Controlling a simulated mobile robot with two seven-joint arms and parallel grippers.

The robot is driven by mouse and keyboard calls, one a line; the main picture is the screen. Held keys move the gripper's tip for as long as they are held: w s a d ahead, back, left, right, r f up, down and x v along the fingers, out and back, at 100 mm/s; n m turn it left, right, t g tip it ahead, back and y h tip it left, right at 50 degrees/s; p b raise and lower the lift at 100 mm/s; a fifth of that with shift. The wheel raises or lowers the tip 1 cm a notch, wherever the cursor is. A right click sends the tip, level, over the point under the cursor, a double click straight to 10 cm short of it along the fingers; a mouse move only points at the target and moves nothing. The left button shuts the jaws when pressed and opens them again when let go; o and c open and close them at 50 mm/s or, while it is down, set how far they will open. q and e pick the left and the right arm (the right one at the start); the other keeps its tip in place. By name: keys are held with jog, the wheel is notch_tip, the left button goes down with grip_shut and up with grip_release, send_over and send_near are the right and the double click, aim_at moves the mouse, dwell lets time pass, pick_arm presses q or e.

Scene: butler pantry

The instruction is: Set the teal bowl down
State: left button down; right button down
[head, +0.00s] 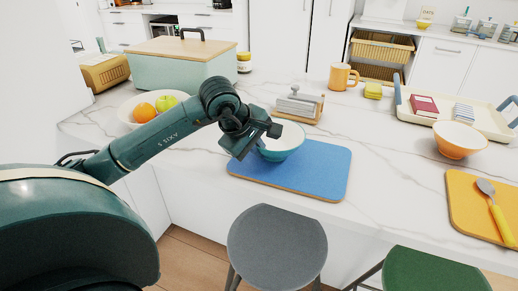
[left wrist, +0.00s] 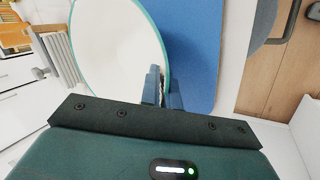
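The teal bowl (head: 284,146), with a white inside, is upright or nearly so at the back-left part of the blue mat (head: 315,178). I cannot tell whether its base touches the mat. My left gripper (head: 262,142) is at the bowl's left side, and its body hides part of the bowl. In the left wrist view the bowl (left wrist: 115,50) fills the upper middle, and the fingers (left wrist: 164,88) are closed with its rim between them. The blue mat (left wrist: 195,45) shows behind the bowl there. My right gripper is in neither view.
A metal rack on a wooden base (head: 299,106) stands close behind the bowl. A fruit bowl (head: 130,112) and a teal box (head: 181,66) are at left. An orange bowl (head: 459,139), a tray (head: 489,128) and a yellow mat (head: 470,212) are at right. The mat's front is bare.

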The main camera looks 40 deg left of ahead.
pick_arm(q)
jog(key=shift+f+b, duration=0.2)
jog(key=shift+b, duration=0.1)
jog(key=c, duration=1.6)
grip_release()
jog(key=shift+c, duration=0.2)
jog(key=shift+r, duration=0.1)
jog(key=shift+s+r+p, duration=0.1)
jog(key=shift+r+p, duration=0.2)
jog(key=shift+r, duration=0.1)
jog(key=v, duration=1.1)
jog(key=shift+r, duration=0.2)
jog(key=shift+s, duration=0.1)
